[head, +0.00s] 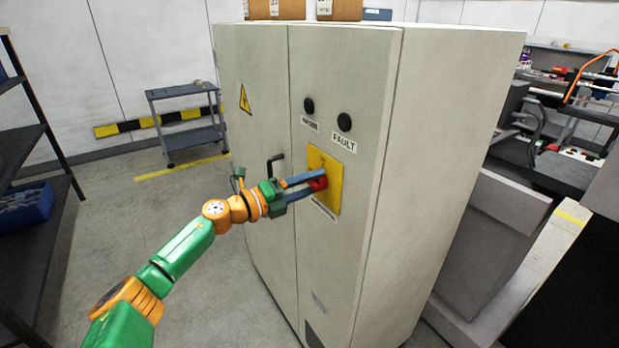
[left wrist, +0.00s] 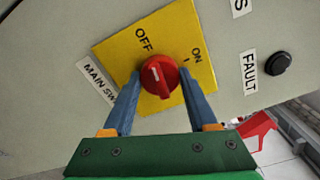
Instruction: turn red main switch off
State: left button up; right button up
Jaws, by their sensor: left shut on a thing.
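The red main switch (head: 318,184) is a round knob on a yellow plate (head: 328,164) on the front of a tall grey cabinet. In the left wrist view the knob (left wrist: 160,76) carries a short white mark, and OFF and ON are printed on the yellow plate (left wrist: 120,50). The white mark sits left of the knob's middle and points roughly toward OFF; its exact angle is hard to tell. My left gripper (head: 311,187) is shut on the knob, one blue finger on each side. My right gripper is not in view.
The cabinet (head: 345,80) has a black door handle (head: 276,160) left of the plate and two round black buttons (head: 344,122) above it. A grey trolley (head: 185,120) stands at the back left, a dark shelf (head: 30,200) at the far left. The floor (head: 120,215) between them is clear.

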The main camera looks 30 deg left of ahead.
aim_at(310, 185)
pick_arm(q)
jog(key=shift+r+n+p, duration=0.1)
jog(key=shift+n+p, duration=0.2)
jog(key=shift+n, duration=0.4)
jog(key=o, duration=1.4)
jog(key=b+v, duration=0.1)
jog(key=v, duration=0.2)
jog(key=b+v, duration=0.1)
jog(key=v, duration=0.1)
jog(key=shift+s+a+f+b, duration=0.15)
jog(key=shift+s+f+b, duration=0.15)
jog(key=shift+s, duration=0.05)
jog(key=shift+s+a+r, duration=0.2)
jog(key=shift+s, duration=0.35)
